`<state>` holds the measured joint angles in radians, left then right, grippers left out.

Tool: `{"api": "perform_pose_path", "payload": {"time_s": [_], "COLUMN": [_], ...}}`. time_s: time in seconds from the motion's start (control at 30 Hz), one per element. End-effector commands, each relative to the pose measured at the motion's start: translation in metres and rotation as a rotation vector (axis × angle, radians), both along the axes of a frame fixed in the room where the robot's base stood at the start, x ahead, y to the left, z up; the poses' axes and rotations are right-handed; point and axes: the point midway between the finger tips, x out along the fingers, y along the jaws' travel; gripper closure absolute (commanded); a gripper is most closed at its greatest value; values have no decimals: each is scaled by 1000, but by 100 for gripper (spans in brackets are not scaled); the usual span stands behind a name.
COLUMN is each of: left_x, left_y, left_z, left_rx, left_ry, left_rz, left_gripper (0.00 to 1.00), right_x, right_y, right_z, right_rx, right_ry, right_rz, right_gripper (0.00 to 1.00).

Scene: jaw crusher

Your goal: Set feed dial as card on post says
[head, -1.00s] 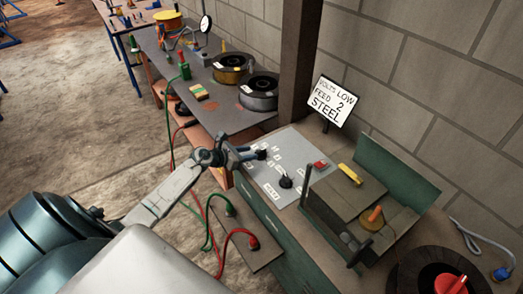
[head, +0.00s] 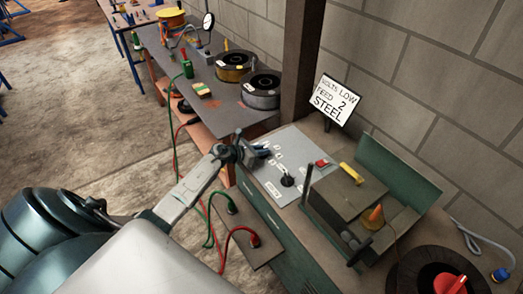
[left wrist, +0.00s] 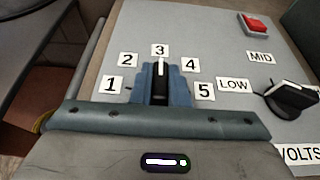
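The card (head: 337,101) on the post reads VOLTS LOW, FEED 2, STEEL. The feed dial (left wrist: 160,72) is a black knob with a white line, ringed by labels 1 to 5 in the left wrist view. Its line points up at the 3 label (left wrist: 160,50); the 2 label (left wrist: 128,60) is just left of that. My left gripper (head: 264,152) is at the dial; in the left wrist view its blue fingers (left wrist: 161,88) are close together on both sides of the knob, seemingly touching it. The gripper hides the dial in the head view. My right gripper is not in view.
The volts dial (head: 287,180) stands right of the feed dial on the grey panel (head: 295,143), near a red button (head: 321,163). The crusher model (head: 345,200) is further right. Red and green cables (head: 212,215) hang in front of the bench.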

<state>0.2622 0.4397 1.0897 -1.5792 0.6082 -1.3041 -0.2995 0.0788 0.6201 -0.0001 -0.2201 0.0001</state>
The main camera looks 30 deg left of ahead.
Motion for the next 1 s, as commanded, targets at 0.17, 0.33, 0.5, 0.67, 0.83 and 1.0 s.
{"api": "perform_pose_path", "payload": {"time_s": [0.17, 0.33, 0.5, 0.67, 0.83, 1.0], "left_x": [0, 0, -1, -1, 0, 0], "left_y": [0, -1, -2, -3, -3, -3], "left_z": [0, 2, 5, 7, 6, 5], "left_rx": [0, 0, -3, -3, -5, -4], "left_ry": [0, 2, 5, 4, 4, 1], "left_rz": [7, 49, 146, 270, 407, 527], "left_gripper": [100, 100, 100, 100, 100, 100], "right_x": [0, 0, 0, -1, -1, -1], "right_y": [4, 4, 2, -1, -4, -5], "right_z": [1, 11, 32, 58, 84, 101], "right_rx": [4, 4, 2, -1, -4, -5], "right_ry": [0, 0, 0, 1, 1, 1], "right_rz": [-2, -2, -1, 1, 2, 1], "right_gripper": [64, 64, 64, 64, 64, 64]}}
